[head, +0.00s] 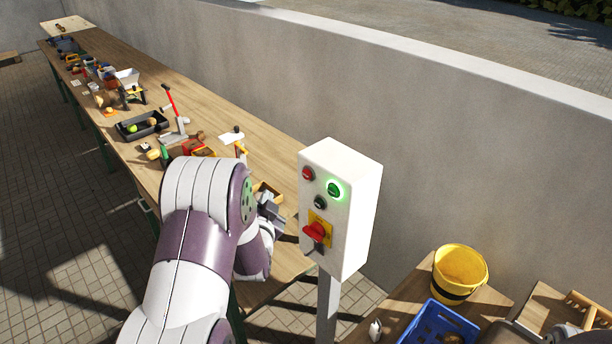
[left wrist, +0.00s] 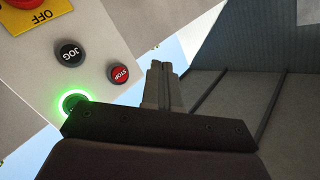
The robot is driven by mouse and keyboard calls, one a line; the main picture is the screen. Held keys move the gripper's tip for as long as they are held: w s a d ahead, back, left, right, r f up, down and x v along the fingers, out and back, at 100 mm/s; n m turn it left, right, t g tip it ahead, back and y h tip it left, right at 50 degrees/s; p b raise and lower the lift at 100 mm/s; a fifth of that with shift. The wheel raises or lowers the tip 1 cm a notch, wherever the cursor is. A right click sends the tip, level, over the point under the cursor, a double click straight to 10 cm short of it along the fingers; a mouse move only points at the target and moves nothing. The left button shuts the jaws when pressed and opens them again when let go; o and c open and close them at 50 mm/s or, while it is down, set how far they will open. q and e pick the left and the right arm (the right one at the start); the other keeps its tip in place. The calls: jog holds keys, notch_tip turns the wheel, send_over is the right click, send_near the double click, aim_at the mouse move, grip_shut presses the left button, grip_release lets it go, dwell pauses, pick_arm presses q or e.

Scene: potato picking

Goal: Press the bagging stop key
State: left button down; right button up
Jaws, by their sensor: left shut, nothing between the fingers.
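A white control box (head: 345,215) stands on a post right of my left arm. Its face has a red stop key (head: 308,173), a lit green key (head: 334,189), a black key (head: 320,202) and a red rotary switch (head: 316,232) on a yellow plate. In the left wrist view the red key reads STOP (left wrist: 119,74); the black JOG key (left wrist: 69,53) and the green glowing key (left wrist: 75,101) are beside it. My left gripper (head: 272,212) is shut and empty, left of the box; its fingertips (left wrist: 161,66) appear right of the stop key, with no visible contact. My right gripper is not visible.
A long wooden table (head: 215,125) with tools and a black tray (head: 141,125) runs to the far left along a grey wall (head: 270,70). A yellow bucket (head: 460,272) and a blue crate (head: 437,322) are at the lower right.

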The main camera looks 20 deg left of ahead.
aim_at(307, 175)
pick_arm(q)
jog(key=w+d, duration=0.3)
jog(key=w, duration=0.5)
jog(key=shift+d, duration=0.3)
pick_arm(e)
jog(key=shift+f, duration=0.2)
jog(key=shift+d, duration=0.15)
pick_arm(q)
jog(key=shift+w, duration=0.15)
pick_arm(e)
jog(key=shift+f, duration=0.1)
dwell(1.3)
pick_arm(q)
jog(key=shift+w+d+b, duration=0.15)
jog(key=shift+w+b, duration=0.15)
jog(key=shift+b, duration=0.1)
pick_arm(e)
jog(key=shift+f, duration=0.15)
